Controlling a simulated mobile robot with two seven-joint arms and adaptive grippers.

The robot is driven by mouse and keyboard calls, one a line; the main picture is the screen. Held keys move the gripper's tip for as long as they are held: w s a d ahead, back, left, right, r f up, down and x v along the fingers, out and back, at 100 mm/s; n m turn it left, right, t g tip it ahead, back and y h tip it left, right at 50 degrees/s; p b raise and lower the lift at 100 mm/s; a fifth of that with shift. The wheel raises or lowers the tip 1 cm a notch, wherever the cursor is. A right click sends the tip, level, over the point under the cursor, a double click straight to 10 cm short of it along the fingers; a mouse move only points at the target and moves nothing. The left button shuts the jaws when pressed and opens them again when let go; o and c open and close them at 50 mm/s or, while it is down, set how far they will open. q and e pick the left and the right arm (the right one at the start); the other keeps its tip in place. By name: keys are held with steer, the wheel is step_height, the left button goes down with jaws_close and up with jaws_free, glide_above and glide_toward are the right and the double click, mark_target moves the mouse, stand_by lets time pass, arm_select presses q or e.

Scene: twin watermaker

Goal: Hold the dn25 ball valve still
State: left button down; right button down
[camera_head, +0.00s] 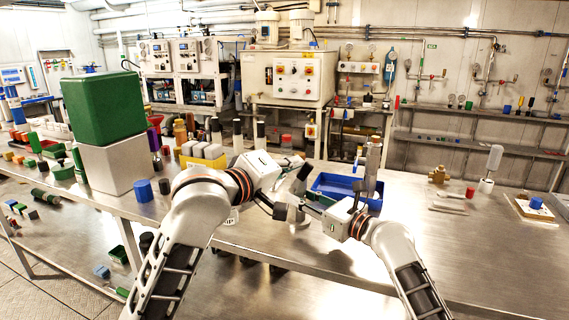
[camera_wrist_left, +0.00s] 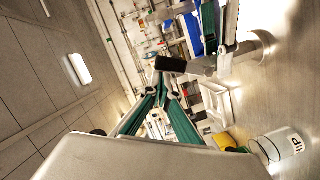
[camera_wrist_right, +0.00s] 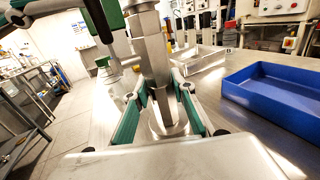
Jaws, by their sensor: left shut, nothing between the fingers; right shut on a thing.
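A bright steel fitting with flat hexagonal sides, which appears to be the dn25 ball valve (camera_wrist_right: 147,45), stands upright on the bench in the right wrist view. My right gripper (camera_wrist_right: 160,95) is shut on its lower part. The steel body also shows in the head view (camera_head: 297,213), partly hidden by my grippers. In the left wrist view a dark-ended bar (camera_wrist_left: 175,64) sticks out from the steel part; I cannot tell if it is the lever. My left gripper (camera_wrist_left: 164,88) is shut and empty close beside the fitting.
A blue tray (camera_head: 345,181) stands just behind my right gripper. A clear container with a label (camera_wrist_left: 285,148) is near my left gripper. A brass fitting (camera_head: 438,175) lies farther right. A green box (camera_head: 103,108) sits on a white block at left. The right front bench is clear.

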mark_target(311, 169)
arm_select(q)
steer(key=d+m, duration=0.2)
steer(key=s+d+f+m+y, duration=0.1)
steer(key=m, duration=0.1)
arm_select(e)
steer(key=shift+r, duration=0.1)
arm_select(q)
steer(key=d+f+m, duration=0.1)
steer(key=d+f+m+y, duration=0.1)
steer(key=m, duration=0.1)
steer(key=shift+s+y, duration=0.3)
steer(key=shift+s, duration=0.1)
steer(key=v, duration=1.2)
